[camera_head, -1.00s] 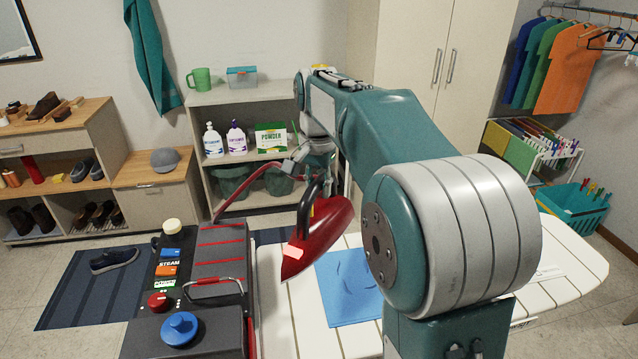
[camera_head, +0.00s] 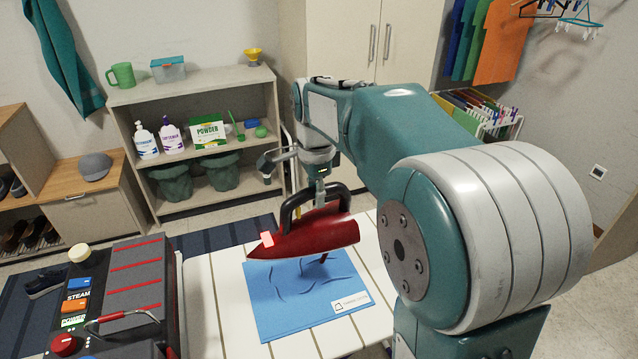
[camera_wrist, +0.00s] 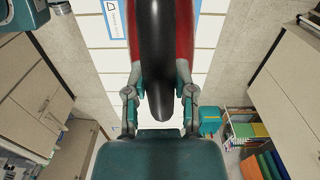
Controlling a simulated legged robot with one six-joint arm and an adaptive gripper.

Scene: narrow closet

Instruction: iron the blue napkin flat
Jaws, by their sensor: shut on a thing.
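The blue napkin (camera_head: 290,312) lies on the white slatted ironing board (camera_head: 215,300), with several wrinkle lines and a white label near its right corner. My gripper (camera_head: 320,185) is shut on the black handle of the red iron (camera_head: 310,238). The iron is over the napkin's far part, its nose pointing left. It seems held a little above the cloth; contact cannot be told for sure. In the wrist view, the fingers of my gripper (camera_wrist: 160,98) flank the black handle (camera_wrist: 158,60), and the label end of the napkin (camera_wrist: 113,18) shows beside the iron.
The steam station (camera_head: 125,290), with red-striped rest and buttons, stands left of the board. Behind are a shelf (camera_head: 190,85) with bottles and a powder box, and a cabinet (camera_head: 350,40). A drying rack (camera_head: 500,120) stands at the back right. Bare board lies left of the napkin.

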